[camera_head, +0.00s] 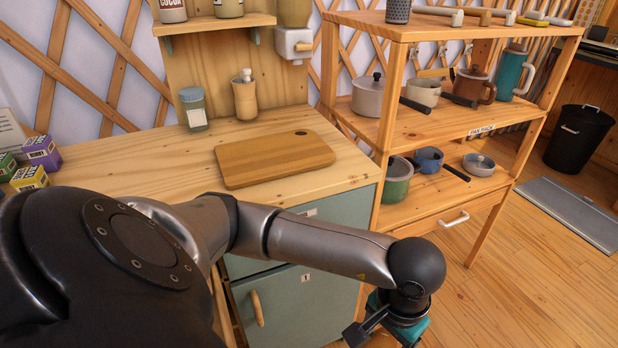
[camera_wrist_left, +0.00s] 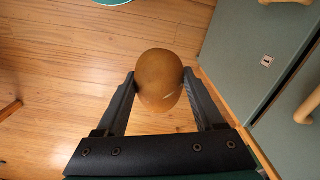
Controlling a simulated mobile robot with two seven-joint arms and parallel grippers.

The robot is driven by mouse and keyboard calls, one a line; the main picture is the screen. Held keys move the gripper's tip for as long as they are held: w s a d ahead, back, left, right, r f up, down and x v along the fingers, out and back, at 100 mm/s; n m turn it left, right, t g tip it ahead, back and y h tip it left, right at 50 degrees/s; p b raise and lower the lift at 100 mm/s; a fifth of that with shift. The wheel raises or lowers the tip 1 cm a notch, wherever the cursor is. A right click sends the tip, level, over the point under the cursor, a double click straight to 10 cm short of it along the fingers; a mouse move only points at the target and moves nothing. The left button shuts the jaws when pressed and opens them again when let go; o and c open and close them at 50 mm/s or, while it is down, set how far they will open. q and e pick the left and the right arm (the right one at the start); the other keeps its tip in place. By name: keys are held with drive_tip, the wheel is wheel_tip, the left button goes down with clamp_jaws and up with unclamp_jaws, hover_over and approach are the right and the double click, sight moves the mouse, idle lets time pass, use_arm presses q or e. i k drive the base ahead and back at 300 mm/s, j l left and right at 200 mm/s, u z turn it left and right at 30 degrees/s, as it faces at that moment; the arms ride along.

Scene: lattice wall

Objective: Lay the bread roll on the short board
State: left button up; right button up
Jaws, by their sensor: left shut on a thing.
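The bread roll (camera_wrist_left: 159,78) is round and brown and shows in the left wrist view between the two dark fingers. My left gripper (camera_wrist_left: 160,84) is shut on it, one finger on each side. In the head view my left gripper (camera_head: 368,330) is at the bottom, low in front of the cabinet, right of its drawers; the roll cannot be made out there. The short board (camera_head: 275,159) is a wooden cutting board lying flat on the counter, with nothing on it. It is behind and above the gripper, to the left. My right gripper is in neither view.
The counter (camera_head: 130,165) holds a glass jar (camera_head: 193,108), a wooden mill (camera_head: 245,97) behind the board, and several small boxes (camera_head: 42,152) at left. A shelf unit (camera_head: 460,125) with pots stands right of the counter.

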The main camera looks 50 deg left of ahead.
sight(277, 156)
drive_tip(key=i+u, duration=0.2)
drive_tip(key=i, duration=0.35)
drive_tip(key=i+l+u, duration=0.15)
drive_tip(key=i, duration=0.35)
drive_tip(key=u, duration=1.45)
